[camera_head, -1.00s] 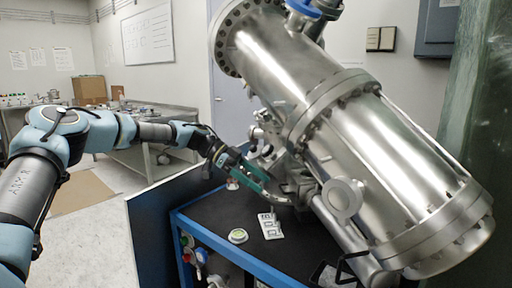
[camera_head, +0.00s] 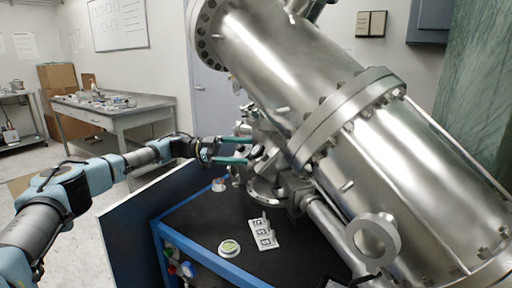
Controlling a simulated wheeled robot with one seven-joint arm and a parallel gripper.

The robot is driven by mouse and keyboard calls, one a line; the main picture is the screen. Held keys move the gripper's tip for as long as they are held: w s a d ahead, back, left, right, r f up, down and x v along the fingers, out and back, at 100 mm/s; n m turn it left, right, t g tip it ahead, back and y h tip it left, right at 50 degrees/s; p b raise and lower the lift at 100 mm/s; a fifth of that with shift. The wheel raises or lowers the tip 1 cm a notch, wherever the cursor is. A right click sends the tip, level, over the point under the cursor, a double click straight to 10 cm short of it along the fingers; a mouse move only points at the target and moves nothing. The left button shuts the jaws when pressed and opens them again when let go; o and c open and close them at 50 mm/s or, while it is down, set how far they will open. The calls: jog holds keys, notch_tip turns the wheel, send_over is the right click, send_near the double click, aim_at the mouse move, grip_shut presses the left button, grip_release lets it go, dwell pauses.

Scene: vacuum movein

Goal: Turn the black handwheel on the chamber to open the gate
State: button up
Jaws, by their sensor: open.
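The silver metal chamber (camera_head: 290,70) lies tilted across the right of the view, a large flanged cylinder. My gripper (camera_head: 248,151) is left of its lower fittings, with two teal fingers spread one above the other and pointing right. A small dark part (camera_head: 258,152), possibly the black handwheel, sits at or just beyond the fingertips. I cannot tell whether the fingers touch it or stand around it. Nothing is visibly held between them. A curved metal fitting (camera_head: 266,192) lies just below and right of the fingers.
A black-topped cart (camera_head: 195,225) with a blue frame stands under the chamber. On it are a round white-and-green disc (camera_head: 229,248) and a white labelled plate (camera_head: 263,234). A grey workbench (camera_head: 130,112) is behind on the left. Open floor lies between.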

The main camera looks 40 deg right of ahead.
aim_at(251, 152)
jog(key=shift+p+x, duration=0.8)
jog(key=shift+x, duration=1.6)
jog(key=c, duration=1.4)
jog(key=shift+f, duration=0.1)
jog(key=shift+b, duration=0.35)
